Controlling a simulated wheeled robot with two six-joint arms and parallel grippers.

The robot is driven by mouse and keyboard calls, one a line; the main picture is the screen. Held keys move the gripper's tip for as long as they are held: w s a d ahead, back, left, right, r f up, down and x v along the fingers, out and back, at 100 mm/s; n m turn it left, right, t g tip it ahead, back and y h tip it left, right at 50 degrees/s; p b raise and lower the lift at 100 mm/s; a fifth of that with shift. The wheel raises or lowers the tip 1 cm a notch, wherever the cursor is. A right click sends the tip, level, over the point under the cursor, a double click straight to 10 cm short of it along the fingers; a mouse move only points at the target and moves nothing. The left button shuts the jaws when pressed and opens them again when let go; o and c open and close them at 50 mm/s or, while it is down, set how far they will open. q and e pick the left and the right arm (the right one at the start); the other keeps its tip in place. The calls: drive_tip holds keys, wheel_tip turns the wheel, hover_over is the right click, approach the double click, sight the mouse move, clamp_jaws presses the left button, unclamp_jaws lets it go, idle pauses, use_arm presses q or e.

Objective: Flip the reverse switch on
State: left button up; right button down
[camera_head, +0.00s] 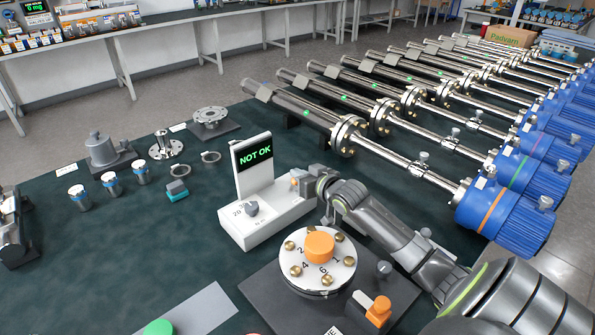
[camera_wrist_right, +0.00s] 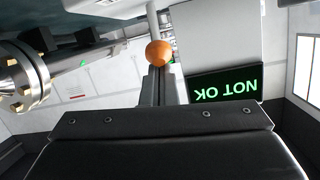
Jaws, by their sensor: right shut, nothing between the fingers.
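A white tester box (camera_head: 270,215) stands on the dark green bench mat. Its upright panel shows NOT OK in green on a black screen (camera_head: 254,154); in the right wrist view the screen (camera_wrist_right: 225,87) is upside down. A small orange ball-tipped lever (camera_head: 293,184) stands at the box's right end; no label naming it as the reverse switch is readable. My right gripper (camera_head: 300,180) is shut and empty, right at this lever. In the right wrist view the orange ball (camera_wrist_right: 158,53) is just beyond the shut fingertips (camera_wrist_right: 157,72); contact cannot be told. My left gripper is out of view.
A grey knob (camera_head: 252,208) is on the box's front. A round plate with an orange knob (camera_head: 319,246) and a block with an orange lever (camera_head: 378,309) stand in front, near my right arm. Several blue-ended transmitters (camera_head: 512,212) fill the right. Small metal parts lie left.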

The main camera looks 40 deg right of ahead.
drive_tip(key=shift+w, duration=0.1)
drive_tip(key=shift+r, duration=0.1)
wheel_tip(320, 180, up, 10)
drive_tip(key=shift+p, duration=0.3)
idle(0.6)
